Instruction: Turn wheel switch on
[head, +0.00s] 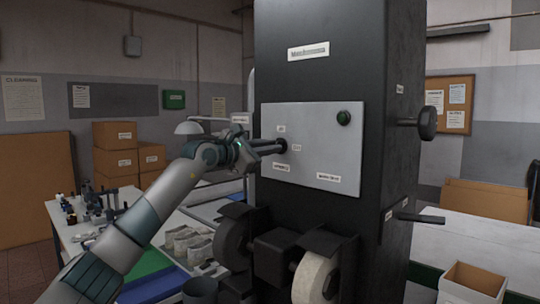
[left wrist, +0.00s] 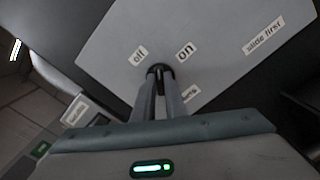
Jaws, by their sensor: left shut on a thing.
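The wheel switch (left wrist: 160,70) is a small dark knob on the grey panel (head: 335,150) of the black machine. In the left wrist view it sits between labels reading "off" and "on". My left gripper (head: 280,146) reaches in from the left in the head view, its fingers pointing at the panel. Its fingertips, also seen in the left wrist view (left wrist: 161,82), are shut on the knob and hide most of it. I cannot tell which label the knob points to. A round green button (head: 343,117) is at the panel's upper right. My right gripper is not in view.
The black machine (head: 320,80) has two grinding wheels (head: 316,279) low at its front. A dark knob (head: 428,123) and a lever (head: 420,217) stick out on its right side. A cluttered table (head: 65,235) is at left, an open carton (head: 470,285) at lower right.

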